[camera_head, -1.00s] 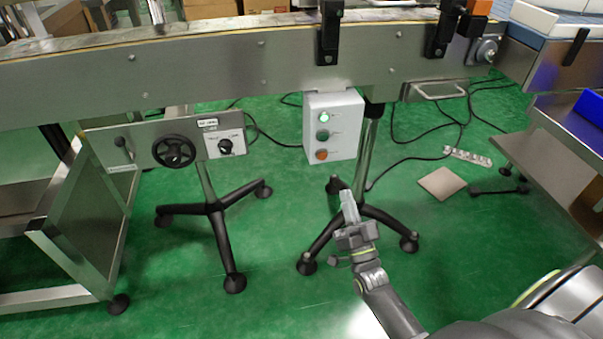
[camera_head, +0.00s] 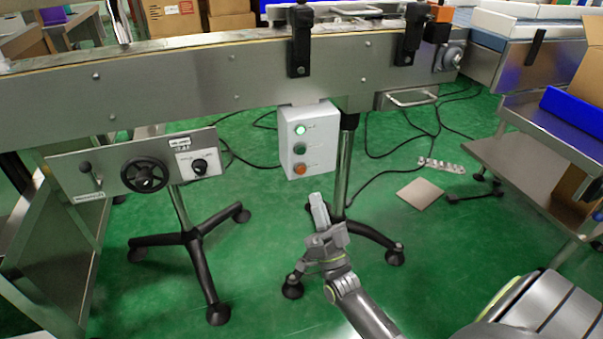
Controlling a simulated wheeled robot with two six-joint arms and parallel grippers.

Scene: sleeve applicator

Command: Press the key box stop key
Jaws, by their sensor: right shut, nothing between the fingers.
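The key box (camera_head: 311,154) is a light grey box hanging under the conveyor's side in the head view. Its front carries a lit green lamp or key (camera_head: 301,130) at the top, a dark green key (camera_head: 300,149) in the middle and an orange-red key (camera_head: 300,169) at the bottom. Which one is the stop key cannot be read from the tiny labels. My right gripper (camera_head: 318,208) is shut and empty. Its tips appear just below the box in the picture, apart from the orange-red key. My left gripper is not in view.
The steel conveyor (camera_head: 200,85) spans the scene above the box. A panel with a black handwheel (camera_head: 145,174) hangs to the left. A black-footed stand leg (camera_head: 345,170) rises behind my gripper. A metal cart (camera_head: 530,165) stands at right. Cables lie on the green floor.

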